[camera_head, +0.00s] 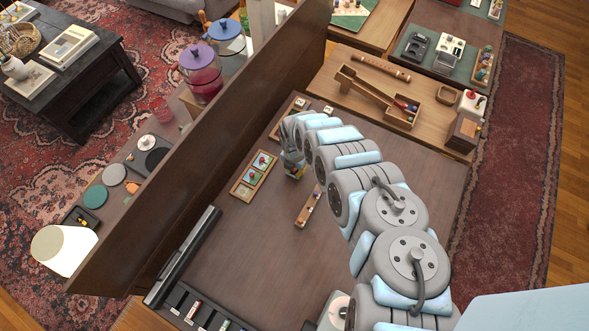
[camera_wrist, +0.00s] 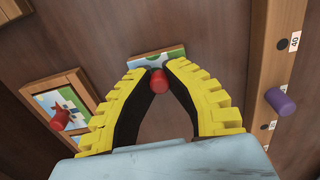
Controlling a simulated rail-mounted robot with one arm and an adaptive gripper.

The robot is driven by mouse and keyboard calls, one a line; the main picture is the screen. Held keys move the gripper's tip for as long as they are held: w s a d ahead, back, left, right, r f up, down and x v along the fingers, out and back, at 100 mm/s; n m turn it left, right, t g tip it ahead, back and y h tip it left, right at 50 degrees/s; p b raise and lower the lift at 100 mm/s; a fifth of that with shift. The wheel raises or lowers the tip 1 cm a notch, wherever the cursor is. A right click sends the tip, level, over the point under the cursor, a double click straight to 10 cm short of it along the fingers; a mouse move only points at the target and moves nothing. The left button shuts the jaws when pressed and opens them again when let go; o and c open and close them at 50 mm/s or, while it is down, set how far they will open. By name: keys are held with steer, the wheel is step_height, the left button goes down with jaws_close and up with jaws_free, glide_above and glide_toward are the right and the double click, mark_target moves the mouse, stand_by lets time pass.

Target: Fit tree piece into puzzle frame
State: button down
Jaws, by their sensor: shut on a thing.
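The tree piece (camera_wrist: 141,62) is a small flat tile with blue, green and white on it and a red knob. In the wrist view my gripper (camera_wrist: 158,70) has its yellow fingertips closed around that red knob. The wooden puzzle frame (camera_head: 236,191) lies on the brown table left of my gripper (camera_head: 293,167). It has picture panels with red knobs and a paler panel at its near end. Part of the frame (camera_wrist: 77,77) also shows at left in the wrist view, apart from the held piece. The piece's picture is mostly hidden by my fingers.
A wooden strip with pegs (camera_head: 308,207) lies right of the frame; in the wrist view it bears numbers and a purple peg (camera_wrist: 280,101). A tall brown partition (camera_head: 200,160) stands left of the table.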

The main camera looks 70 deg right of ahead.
steer(key=shift+r+p, duration=1.6)
steer(key=shift+r, duration=0.75)
